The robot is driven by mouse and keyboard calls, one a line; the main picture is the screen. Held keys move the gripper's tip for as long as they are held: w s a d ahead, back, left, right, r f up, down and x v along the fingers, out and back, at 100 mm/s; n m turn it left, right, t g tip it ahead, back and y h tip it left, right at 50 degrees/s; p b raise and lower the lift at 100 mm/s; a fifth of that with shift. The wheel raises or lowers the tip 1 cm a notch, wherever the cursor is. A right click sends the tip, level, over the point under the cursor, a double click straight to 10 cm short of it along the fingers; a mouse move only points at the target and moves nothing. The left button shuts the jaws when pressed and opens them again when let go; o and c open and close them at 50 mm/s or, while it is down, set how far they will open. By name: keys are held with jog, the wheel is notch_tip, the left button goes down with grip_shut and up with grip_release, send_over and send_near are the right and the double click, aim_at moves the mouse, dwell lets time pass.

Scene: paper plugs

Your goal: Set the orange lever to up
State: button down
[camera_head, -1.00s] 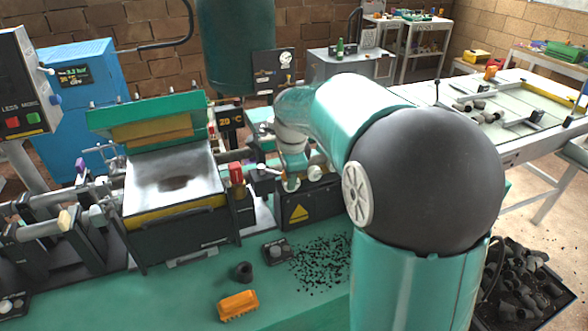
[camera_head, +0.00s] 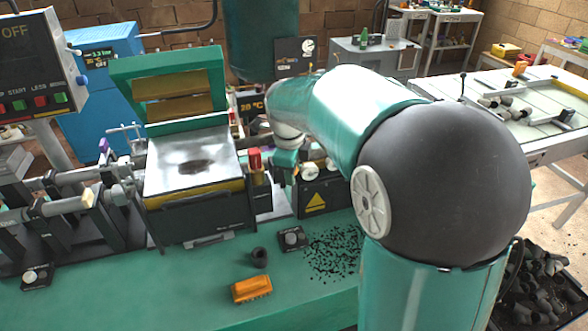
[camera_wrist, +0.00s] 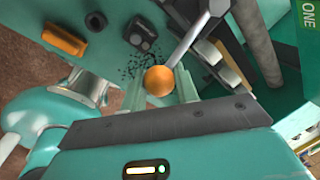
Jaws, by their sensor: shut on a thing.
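The orange lever shows in the wrist view as a round orange knob (camera_wrist: 159,80) on a thin metal rod (camera_wrist: 190,42). The rod runs from the knob to the upper right, to a round grey end. My gripper (camera_wrist: 161,86) has a finger on each side of the knob and is shut on it. In the head view my gripper (camera_head: 286,162) is at the right side of the press (camera_head: 205,212), small and partly covered by my arm. The orange knob cannot be made out there. The press's green lid (camera_head: 168,66) stands raised.
An orange brush (camera_head: 251,289), a black ring (camera_head: 259,257) and a small knob box (camera_head: 292,239) lie on the green table (camera_head: 190,290). Dark granules are scattered beside them. A red-topped part (camera_head: 255,160) stands just left of my gripper. A control panel (camera_head: 35,65) reads OFF.

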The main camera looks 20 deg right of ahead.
jog(key=shift+w+a, duration=0.1)
jog(key=shift+a, duration=0.25)
jog(key=c, duration=1.1)
grip_release()
jog(key=shift+a, duration=0.1)
jog(key=shift+d, duration=0.2)
jog(key=shift+r, duration=0.2)
notch_tip(320, 180, up, 13)
jog(key=s+a, duration=0.1)
jog(key=s, duration=0.1)
jog(key=shift+a, duration=0.25)
jog(key=shift+s+r, duration=0.1)
jog(key=shift+s, duration=0.05)
